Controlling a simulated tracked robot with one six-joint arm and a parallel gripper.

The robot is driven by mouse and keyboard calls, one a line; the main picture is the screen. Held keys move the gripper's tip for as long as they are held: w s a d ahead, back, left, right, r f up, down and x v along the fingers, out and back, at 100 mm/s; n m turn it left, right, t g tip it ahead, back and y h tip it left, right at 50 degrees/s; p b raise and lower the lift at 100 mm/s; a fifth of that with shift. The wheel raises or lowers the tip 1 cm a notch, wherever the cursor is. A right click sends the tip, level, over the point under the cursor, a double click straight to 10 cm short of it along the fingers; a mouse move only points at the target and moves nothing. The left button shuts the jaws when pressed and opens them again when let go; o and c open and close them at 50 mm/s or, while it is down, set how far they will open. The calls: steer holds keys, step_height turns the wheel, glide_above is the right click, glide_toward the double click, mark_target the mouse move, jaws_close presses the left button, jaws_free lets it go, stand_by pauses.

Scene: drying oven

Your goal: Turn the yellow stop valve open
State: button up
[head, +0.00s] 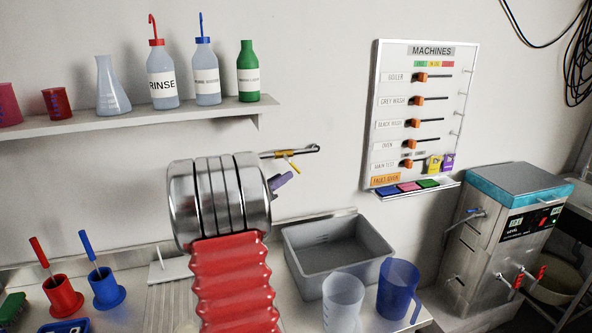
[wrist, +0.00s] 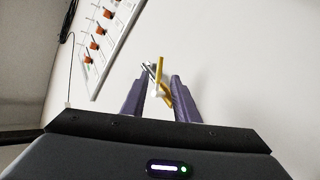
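The yellow stop valve (head: 287,157) sits on a thin metal pipe (head: 306,151) that sticks out from the wall in the head view, just beyond my arm. In the wrist view the yellow handle (wrist: 162,68) lies ahead of my gripper (wrist: 160,82), and its lower end runs close to the right finger. My two purple fingers are spread apart, with the valve and pipe end showing in and beyond the gap. I cannot tell whether a finger touches the handle. In the head view a purple fingertip (head: 281,181) shows just below the valve; my arm hides the rest.
A grey basin (head: 335,262) stands on the counter below, with a clear jug (head: 343,302) and a blue jug (head: 398,289) beside it. A shelf (head: 140,119) with bottles is at the upper left. A machines board (head: 447,110) hangs to the right. A steel machine (head: 495,245) stands lower right.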

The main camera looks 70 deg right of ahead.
mark_target(296, 169)
steer(key=x, duration=0.8)
steer(key=shift+d, duration=0.3)
steer(key=shift+c, duration=0.4)
steer(key=c, duration=0.6)
jaws_close()
